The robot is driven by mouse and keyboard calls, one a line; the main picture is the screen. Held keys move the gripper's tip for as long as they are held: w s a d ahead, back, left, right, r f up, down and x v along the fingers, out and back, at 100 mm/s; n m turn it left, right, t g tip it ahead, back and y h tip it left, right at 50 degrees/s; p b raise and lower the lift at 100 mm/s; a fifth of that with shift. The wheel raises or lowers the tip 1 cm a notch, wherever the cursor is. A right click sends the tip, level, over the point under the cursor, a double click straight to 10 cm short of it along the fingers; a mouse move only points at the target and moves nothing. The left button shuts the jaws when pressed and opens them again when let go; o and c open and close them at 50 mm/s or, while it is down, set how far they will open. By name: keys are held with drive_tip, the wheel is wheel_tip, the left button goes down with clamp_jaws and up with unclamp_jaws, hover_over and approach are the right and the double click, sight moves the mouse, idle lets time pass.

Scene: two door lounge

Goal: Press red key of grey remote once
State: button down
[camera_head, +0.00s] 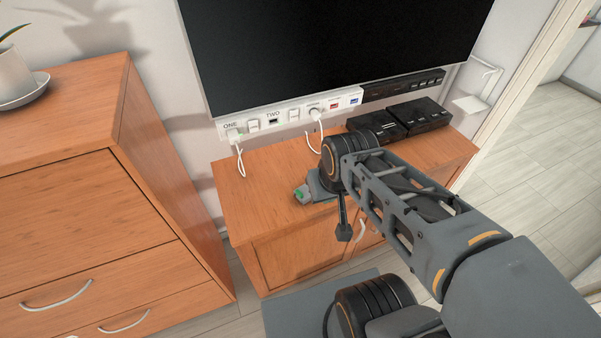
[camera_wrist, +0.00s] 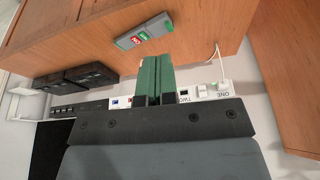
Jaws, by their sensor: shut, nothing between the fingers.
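The grey remote (camera_wrist: 127,42) lies on the wooden cabinet top in the wrist view. It carries a red key (camera_wrist: 136,41) with a green key beside it, and another green patch is at its right end. My gripper (camera_wrist: 155,57) has green fingers held together with nothing between them. In the picture the fingertips sit just below the remote; I cannot tell their height above it or any contact. In the head view my arm covers most of this area. A small grey piece with a green tip shows left of my wrist; I cannot tell what it is.
A power strip (camera_head: 290,115) with switches and plugged cables runs behind the cabinet (camera_head: 260,185), below the black TV (camera_head: 330,45). Black boxes (camera_head: 415,115) stand at the cabinet's right. A wooden dresser (camera_head: 95,200) is on the left. The cabinet top's left part is mostly clear.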

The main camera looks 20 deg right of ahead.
drive_tip(key=shift+w+a, duration=0.2)
drive_tip(key=shift+w, duration=0.05)
drive_tip(key=w+d+f+m+t+y+b, duration=0.1)
drive_tip(key=w+d+f+m+y, duration=0.2)
drive_tip(key=w+d+f+m, duration=0.2)
drive_tip(key=w+d+f+m+t+y+b, duration=0.1)
drive_tip(key=w+d+f+m+y, duration=0.3)
drive_tip(key=w+m, duration=0.8)
drive_tip(key=w+d+f+b, duration=0.1)
drive_tip(key=w+f, duration=0.1)
drive_tip(key=w, duration=0.2)
drive_tip(key=shift+w+d+f, duration=0.25)
drive_tip(key=shift+w+f, duration=0.05)
drive_tip(key=shift+f, duration=0.05)
wheel_tip(320, 180, down, 9)
drive_tip(key=b, duration=0.7)
